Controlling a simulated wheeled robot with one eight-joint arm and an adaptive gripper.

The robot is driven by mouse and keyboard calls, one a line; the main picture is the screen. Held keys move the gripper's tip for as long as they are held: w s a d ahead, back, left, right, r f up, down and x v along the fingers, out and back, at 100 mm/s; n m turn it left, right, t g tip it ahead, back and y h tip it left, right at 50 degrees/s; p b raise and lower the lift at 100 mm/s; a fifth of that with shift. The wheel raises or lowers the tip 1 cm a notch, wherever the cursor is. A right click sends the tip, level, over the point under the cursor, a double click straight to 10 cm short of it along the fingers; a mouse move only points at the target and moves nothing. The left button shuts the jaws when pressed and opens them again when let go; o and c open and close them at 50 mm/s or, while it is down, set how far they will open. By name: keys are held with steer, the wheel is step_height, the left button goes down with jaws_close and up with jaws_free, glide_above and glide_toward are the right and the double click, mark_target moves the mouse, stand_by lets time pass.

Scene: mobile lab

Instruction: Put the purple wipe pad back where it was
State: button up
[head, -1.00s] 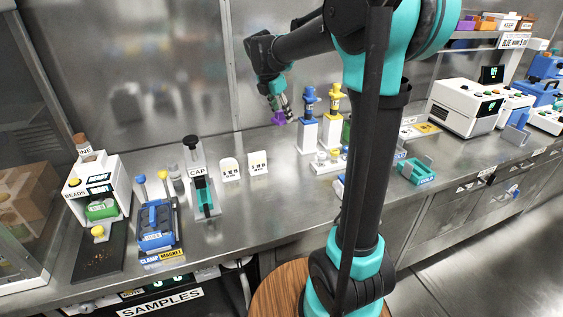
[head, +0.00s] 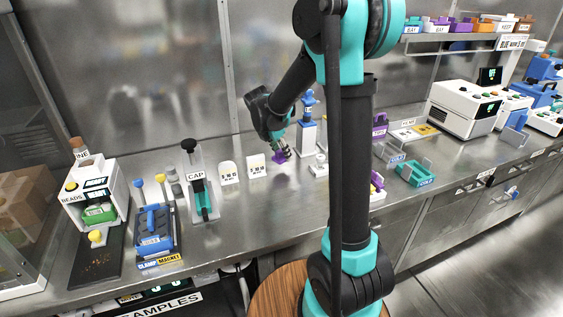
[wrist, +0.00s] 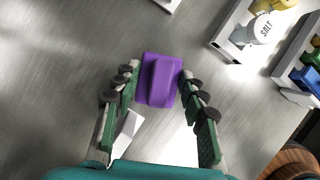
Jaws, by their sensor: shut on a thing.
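The purple wipe pad (head: 278,157) is at the tip of my gripper (head: 281,151) in the head view, low over the steel counter beside the white label cards. In the wrist view the pad (wrist: 159,80) sits between the two green fingers of my gripper (wrist: 159,76), which are shut on its sides.
Two white label cards (head: 257,167) stand just left of the gripper. A white pedestal with a blue-topped bottle (head: 308,105) stands to the right. The wrist view shows a white rack holding a salt jar (wrist: 265,29) at upper right. Clear counter lies in front.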

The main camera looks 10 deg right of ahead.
mark_target(282, 161)
steer(key=shift+f, duration=2.15)
steer(key=o, duration=1.2)
steer(key=v, duration=1.2)
